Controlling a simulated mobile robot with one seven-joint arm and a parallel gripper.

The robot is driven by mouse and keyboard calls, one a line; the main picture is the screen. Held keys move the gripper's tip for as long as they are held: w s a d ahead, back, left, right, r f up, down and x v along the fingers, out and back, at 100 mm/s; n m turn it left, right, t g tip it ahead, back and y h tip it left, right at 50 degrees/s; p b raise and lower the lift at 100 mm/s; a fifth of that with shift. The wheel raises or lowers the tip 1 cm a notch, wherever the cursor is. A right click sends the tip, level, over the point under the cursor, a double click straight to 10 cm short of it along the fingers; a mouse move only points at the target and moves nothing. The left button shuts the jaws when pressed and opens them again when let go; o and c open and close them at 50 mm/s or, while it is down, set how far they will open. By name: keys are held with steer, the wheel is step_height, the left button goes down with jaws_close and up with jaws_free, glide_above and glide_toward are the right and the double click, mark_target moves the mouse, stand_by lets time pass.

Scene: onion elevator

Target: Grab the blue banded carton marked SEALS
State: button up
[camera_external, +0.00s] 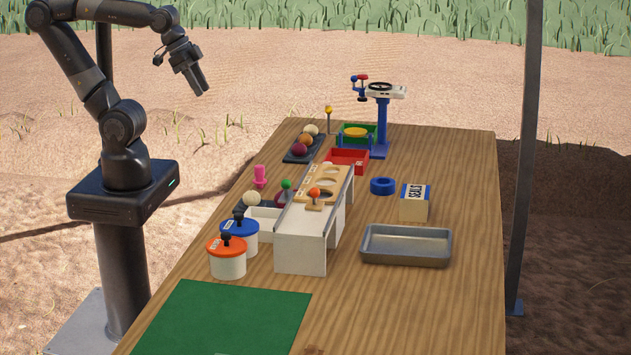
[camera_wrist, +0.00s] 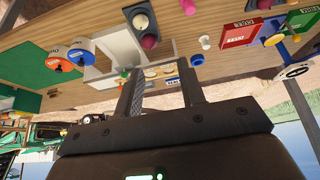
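The SEALS carton (camera_external: 414,203) is a cream box with a blue band along its top, standing on the right part of the wooden table in the external view. My gripper (camera_external: 203,88) is raised in the air left of the table, far from the carton. In the wrist view its two fingers (camera_wrist: 158,70) are spread apart with nothing held between them. A small pale and blue shape shows beyond the fingers there; I cannot tell whether it is the carton.
A metal tray (camera_external: 406,261) lies just in front of the carton and a blue ring (camera_external: 382,186) sits left of it. A white sloped stand (camera_external: 301,255), lidded pots (camera_external: 228,264) and a red box (camera_external: 347,166) occupy the left and middle. A metal post (camera_external: 524,160) stands at the right edge.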

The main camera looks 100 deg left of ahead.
steer(key=o, duration=1.4)
